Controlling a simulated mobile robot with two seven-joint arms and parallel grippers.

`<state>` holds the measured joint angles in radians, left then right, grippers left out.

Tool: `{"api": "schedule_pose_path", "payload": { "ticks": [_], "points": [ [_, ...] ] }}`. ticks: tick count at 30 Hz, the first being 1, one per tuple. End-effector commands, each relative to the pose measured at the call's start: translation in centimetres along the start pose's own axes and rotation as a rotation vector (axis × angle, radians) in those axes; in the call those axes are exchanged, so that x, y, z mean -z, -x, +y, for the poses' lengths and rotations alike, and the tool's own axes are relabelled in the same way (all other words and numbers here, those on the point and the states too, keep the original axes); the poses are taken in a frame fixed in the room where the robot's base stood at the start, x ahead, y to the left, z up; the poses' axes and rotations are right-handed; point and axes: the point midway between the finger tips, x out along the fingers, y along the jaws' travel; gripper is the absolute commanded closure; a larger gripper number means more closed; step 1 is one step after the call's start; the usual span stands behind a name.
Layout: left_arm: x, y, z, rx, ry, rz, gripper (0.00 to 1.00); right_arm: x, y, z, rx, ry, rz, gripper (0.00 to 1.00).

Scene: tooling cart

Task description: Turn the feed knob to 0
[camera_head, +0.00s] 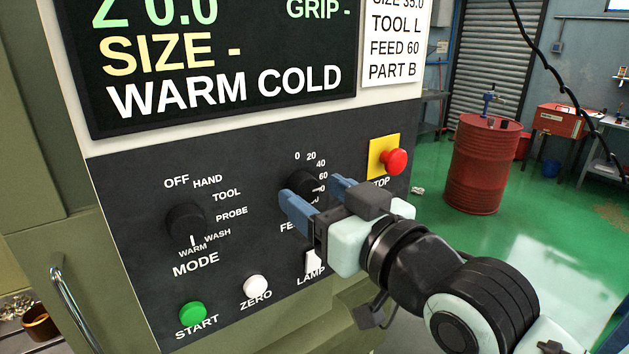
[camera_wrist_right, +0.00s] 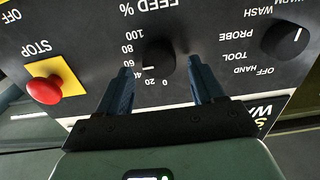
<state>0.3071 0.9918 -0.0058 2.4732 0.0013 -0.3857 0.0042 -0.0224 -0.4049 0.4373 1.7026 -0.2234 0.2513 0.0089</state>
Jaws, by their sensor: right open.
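The feed knob (camera_head: 302,181) is a round black dial on the dark control panel (camera_head: 245,215), partly hidden by my gripper in the head view. In the wrist view the right gripper (camera_wrist_right: 160,75) shows a gap between each finger and the knob. My left gripper is in neither view.
Close by are the red stop button (camera_head: 396,161) on a yellow plate, the mode knob (camera_head: 186,221), the lamp switch (camera_head: 313,262), the white zero button (camera_head: 256,286) and the green start button (camera_head: 193,313). A display (camera_head: 225,60) is above.

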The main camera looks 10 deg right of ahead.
Motion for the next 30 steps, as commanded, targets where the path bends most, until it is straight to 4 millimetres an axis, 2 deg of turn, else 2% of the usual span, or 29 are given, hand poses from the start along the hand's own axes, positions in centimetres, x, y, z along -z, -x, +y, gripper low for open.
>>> {"api": "schedule_pose_path", "payload": {
  "ticks": [5,13,14,18,19,30],
  "points": [
    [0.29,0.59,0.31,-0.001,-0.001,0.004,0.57,0.03,-1.3,0.05,0.0,0.0,0.0,0.33],
    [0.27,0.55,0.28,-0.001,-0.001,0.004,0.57,-0.04,-1.42,0.01,0.0,-0.001,0.001,0.33],
    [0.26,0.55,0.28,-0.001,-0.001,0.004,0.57,-0.05,-1.41,0.01,0.0,-0.001,0.001,0.36],
    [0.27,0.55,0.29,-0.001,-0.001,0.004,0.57,-0.05,-1.4,0.02,0.0,-0.001,0.0,0.82],
    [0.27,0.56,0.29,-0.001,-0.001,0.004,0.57,-0.05,-1.4,0.02,0.0,-0.001,0.0,0.87],
    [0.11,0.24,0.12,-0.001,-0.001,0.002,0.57,-0.12,-1.38,0.0,0.0,0.046,0.0,0.87]
  ]
}}
